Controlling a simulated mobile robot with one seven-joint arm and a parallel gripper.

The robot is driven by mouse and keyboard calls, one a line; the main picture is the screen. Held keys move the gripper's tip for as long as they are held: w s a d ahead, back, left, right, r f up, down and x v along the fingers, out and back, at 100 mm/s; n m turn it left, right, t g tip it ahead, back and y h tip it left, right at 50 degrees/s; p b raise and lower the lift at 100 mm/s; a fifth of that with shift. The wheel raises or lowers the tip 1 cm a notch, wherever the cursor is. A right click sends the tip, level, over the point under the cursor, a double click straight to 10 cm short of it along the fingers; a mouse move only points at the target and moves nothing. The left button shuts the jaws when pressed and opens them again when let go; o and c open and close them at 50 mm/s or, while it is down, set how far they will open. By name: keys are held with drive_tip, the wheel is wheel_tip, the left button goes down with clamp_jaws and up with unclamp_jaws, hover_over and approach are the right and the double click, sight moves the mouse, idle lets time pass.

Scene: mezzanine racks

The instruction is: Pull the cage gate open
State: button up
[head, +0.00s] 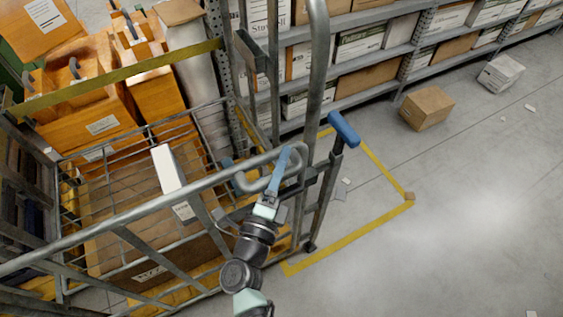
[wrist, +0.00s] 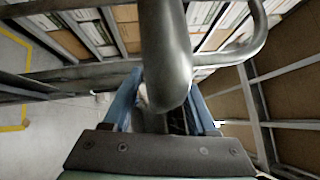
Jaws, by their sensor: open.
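The cage gate (head: 110,218) is a grey tubular frame with a long sloping top rail, diagonal braces and a bent loop handle (head: 243,184) at its right end. It stands beside the cage post (head: 318,60); I cannot tell whether it is latched. My gripper (head: 284,158) is at the loop handle, its blue fingers reaching up by the tube. In the wrist view my gripper (wrist: 166,88) is open, with the thick grey tube (wrist: 165,50) showing between its two blue fingers. Whether the fingers touch the tube is hard to tell.
A blue-capped lever (head: 343,128) stands on a post right of the handle. Orange boxes (head: 85,110) and a wire cage are behind the gate. Shelving (head: 380,50) lines the back. A carton (head: 427,108) lies on the floor. Grey floor inside and beyond the yellow floor line (head: 350,243) is mostly clear.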

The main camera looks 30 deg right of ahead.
drive_tip(key=c, duration=0.9)
drive_tip(key=shift+r, duration=0.15)
clamp_jaws()
